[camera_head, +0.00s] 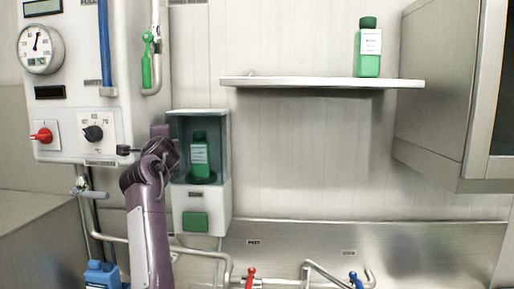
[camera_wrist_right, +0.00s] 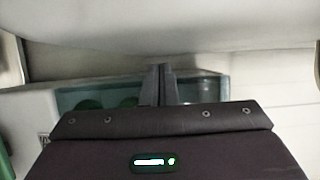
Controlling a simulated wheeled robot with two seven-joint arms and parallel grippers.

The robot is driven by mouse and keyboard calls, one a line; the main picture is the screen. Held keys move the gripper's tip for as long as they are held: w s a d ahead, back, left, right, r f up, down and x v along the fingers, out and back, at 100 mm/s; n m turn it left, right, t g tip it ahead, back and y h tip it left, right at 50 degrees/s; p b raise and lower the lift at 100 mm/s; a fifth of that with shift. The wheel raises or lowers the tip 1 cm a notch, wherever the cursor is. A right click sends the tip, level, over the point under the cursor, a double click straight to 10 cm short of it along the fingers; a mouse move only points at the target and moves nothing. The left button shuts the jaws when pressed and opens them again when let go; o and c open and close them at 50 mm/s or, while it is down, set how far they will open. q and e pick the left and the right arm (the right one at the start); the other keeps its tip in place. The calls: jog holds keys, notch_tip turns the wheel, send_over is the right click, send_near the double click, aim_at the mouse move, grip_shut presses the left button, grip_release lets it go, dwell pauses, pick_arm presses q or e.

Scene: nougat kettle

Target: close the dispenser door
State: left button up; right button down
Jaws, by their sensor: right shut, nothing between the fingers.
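The dispenser (camera_head: 202,210) is a white wall box with a teal see-through upper compartment and a green button (camera_head: 195,222) below. A green bottle (camera_head: 200,158) with a white label stands upright inside. The teal see-through door (camera_head: 221,150) cannot be clearly told from the compartment walls, so I cannot tell how far it is open. My right gripper (camera_head: 160,132) is at the dispenser's upper left side, shut and empty. In the right wrist view its fingers (camera_wrist_right: 160,85) are together in front of the teal compartment (camera_wrist_right: 75,98); contact is unclear. My left gripper is out of view.
A control panel (camera_head: 75,75) with a gauge, knobs and a blue pipe is left of the dispenser. A shelf (camera_head: 320,83) holds another green bottle (camera_head: 369,50) at upper right. A metal cabinet (camera_head: 440,110) is far right. Pipes with red and blue taps run below.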

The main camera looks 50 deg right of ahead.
dwell(0.3)
jog(key=b+v, duration=0.4)
jog(key=v, duration=0.3)
jog(key=shift+s+a, duration=0.2)
jog(key=shift+s, duration=0.15)
